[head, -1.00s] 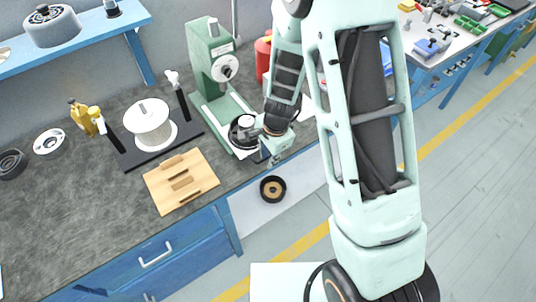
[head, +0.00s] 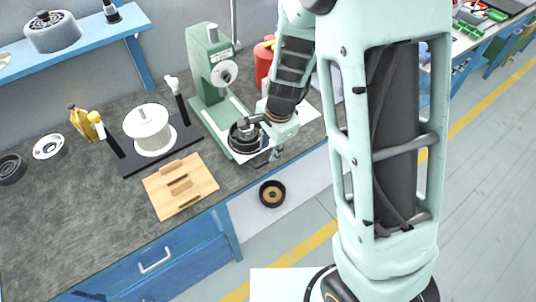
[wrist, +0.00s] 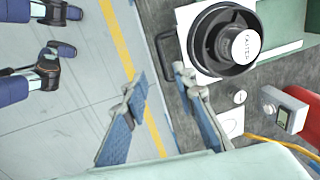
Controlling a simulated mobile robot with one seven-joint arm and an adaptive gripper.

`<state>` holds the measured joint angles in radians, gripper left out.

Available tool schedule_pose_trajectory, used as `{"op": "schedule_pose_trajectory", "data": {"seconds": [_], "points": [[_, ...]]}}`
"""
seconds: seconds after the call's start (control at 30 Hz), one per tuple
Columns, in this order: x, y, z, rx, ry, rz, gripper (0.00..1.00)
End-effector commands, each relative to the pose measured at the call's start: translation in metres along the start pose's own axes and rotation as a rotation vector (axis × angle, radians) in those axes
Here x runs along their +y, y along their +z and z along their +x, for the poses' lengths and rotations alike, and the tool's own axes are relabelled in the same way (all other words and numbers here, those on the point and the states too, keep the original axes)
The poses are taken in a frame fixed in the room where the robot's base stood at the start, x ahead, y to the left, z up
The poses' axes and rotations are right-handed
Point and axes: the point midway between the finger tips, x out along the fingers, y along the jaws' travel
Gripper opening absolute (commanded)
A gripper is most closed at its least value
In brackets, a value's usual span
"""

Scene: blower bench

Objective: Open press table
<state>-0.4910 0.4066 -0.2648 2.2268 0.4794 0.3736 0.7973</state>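The green press (head: 208,62) stands at the back of the bench. Its white table plate (wrist: 192,68) carries a dark round part with a white cap labelled "FASTEN" (wrist: 240,44). A dark bar handle (wrist: 166,56) sticks out at the plate's front edge in the wrist view. My gripper (wrist: 159,78) is open, with its two blue-grey fingers apart. The handle appears between and just beyond the fingertips; contact cannot be told. In the head view my gripper (head: 272,156) is beside the press front, partly hidden by my wrist.
A wooden block board (head: 205,180) and a white spool (head: 150,128) on a dark base stand left of the press. A black ring (head: 272,193) lies below the bench edge. Floor in front is open.

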Motion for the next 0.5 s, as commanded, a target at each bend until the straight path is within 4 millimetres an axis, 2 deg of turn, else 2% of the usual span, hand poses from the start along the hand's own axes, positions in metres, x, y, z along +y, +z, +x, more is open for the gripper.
{"op": "schedule_pose_trajectory", "data": {"seconds": [0.03, 0.2, 0.5], "points": [[-0.001, 0.0, -0.01, 0.0, -0.003, -0.003, 0.25], [-0.001, 0.001, -0.031, -0.001, -0.002, -0.003, 0.25], [0.001, 0.0, -0.043, -0.001, 0.002, 0.0, 0.25]]}}
